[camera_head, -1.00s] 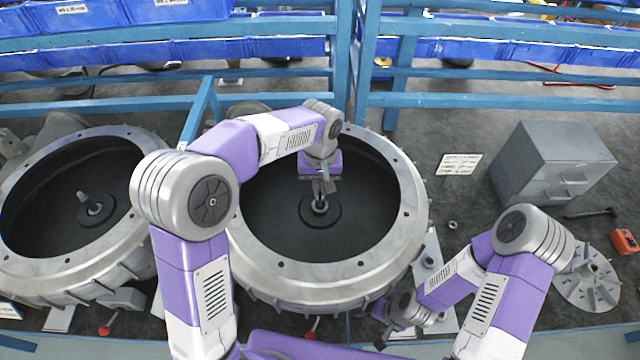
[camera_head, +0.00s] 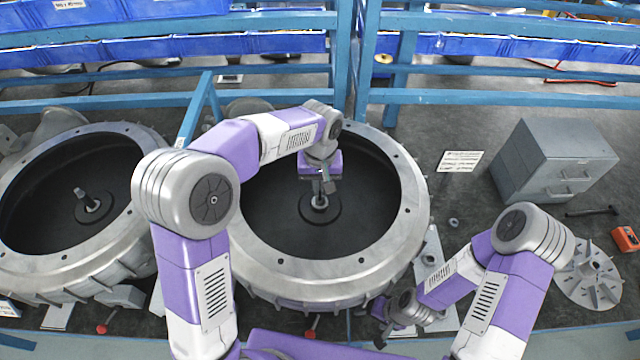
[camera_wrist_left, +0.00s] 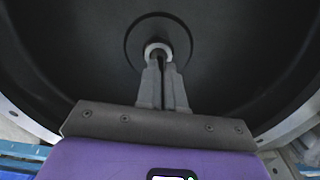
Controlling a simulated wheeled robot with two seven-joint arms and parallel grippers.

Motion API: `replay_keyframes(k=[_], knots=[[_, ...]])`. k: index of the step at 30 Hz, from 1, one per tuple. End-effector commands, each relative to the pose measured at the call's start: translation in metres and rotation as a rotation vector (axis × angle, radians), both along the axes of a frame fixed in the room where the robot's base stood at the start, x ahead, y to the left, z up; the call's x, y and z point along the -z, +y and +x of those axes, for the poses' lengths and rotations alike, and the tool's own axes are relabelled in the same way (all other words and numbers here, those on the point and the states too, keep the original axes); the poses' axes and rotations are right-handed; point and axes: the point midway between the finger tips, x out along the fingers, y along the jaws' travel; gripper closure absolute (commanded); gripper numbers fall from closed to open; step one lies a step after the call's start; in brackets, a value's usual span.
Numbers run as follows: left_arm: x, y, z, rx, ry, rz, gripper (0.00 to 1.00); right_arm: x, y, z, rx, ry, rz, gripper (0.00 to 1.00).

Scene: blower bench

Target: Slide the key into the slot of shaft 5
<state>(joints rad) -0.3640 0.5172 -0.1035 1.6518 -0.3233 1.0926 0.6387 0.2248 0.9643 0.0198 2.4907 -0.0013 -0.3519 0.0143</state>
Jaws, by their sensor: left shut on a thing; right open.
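A shaft (camera_head: 319,201) stands in the middle of the black-floored round blower housing (camera_head: 300,281) in front of me. No number shows on it, so I cannot tell whether it is shaft 5. My left gripper (camera_head: 318,190) points down over the shaft from above. In the left wrist view its fingers (camera_wrist_left: 162,75) are close together and their tips are at the pale ring (camera_wrist_left: 157,48) around the shaft. The thing between the fingers is too small and hidden to make out. My right gripper (camera_head: 378,325) is low at the front, right of the housing, partly hidden by its arm.
A second housing with its own shaft (camera_head: 92,204) stands at the left. On the right are a grey drawer cabinet (camera_head: 550,160), a bladed disc (camera_head: 588,277), an orange box (camera_head: 625,239) and a small ring (camera_head: 454,222). Blue rails (camera_head: 270,97) cross the back.

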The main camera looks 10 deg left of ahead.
Motion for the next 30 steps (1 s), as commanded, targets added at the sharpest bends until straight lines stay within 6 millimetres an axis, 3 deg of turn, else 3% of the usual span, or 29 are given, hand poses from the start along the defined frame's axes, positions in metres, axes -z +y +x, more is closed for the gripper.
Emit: replay_keyframes(k=[30], knots=[[0.0092, 0.0001, 0.0, 0.0, 0.0, 0.0, 1.0, 0.0063, 0.0, -0.0001, 0.0, 0.0, 0.0, 0.19]])
